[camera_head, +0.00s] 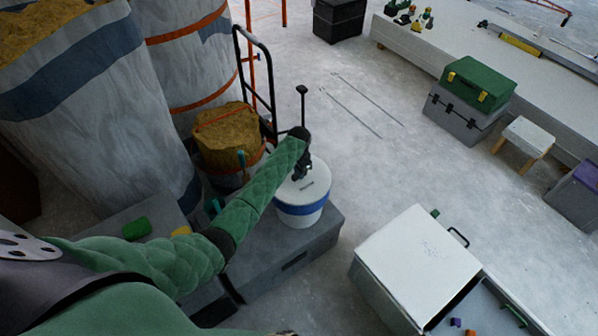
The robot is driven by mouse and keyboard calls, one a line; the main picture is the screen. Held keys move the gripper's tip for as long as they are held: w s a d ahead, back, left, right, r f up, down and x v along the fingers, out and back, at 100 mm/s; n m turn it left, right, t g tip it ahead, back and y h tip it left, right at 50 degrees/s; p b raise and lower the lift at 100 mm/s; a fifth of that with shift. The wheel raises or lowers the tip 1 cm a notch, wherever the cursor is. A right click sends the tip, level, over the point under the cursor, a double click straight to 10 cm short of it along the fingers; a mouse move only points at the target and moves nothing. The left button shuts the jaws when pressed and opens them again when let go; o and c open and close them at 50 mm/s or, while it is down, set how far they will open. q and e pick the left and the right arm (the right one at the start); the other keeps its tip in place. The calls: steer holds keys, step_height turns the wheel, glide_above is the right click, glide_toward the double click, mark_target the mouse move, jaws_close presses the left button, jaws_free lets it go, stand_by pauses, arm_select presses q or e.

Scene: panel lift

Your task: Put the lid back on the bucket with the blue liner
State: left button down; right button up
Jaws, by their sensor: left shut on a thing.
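A white bucket (300,221) with a blue band (301,209), which looks like the liner, stands on a grey case in the middle of the view. A round white lid (315,184) with a small dark mark is at the top of the bucket, over the blue band. I cannot tell if it sits fully down. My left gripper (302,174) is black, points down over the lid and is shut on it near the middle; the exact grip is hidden. My right gripper is not in view.
The grey case (316,241) carries the bucket. Behind it, a tan-filled container (228,140) stands by a black hand truck (256,72) and large wrapped columns (96,110). A white-topped cabinet (415,262) stands at the right; open floor lies between.

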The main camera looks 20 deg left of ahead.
arm_select(q)
steer(key=shift+f+p, duration=0.1)
steer(key=shift+p, duration=0.75)
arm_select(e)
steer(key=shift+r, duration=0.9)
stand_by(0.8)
arm_select(q)
steer(key=c, duration=0.7)
jaws_free()
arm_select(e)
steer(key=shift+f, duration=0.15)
arm_select(q)
steer(key=shift+r+p, duration=1.2)
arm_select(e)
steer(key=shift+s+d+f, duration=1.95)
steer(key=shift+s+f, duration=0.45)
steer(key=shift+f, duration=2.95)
arm_select(q)
steer(key=shift+r+p, duration=2.25)
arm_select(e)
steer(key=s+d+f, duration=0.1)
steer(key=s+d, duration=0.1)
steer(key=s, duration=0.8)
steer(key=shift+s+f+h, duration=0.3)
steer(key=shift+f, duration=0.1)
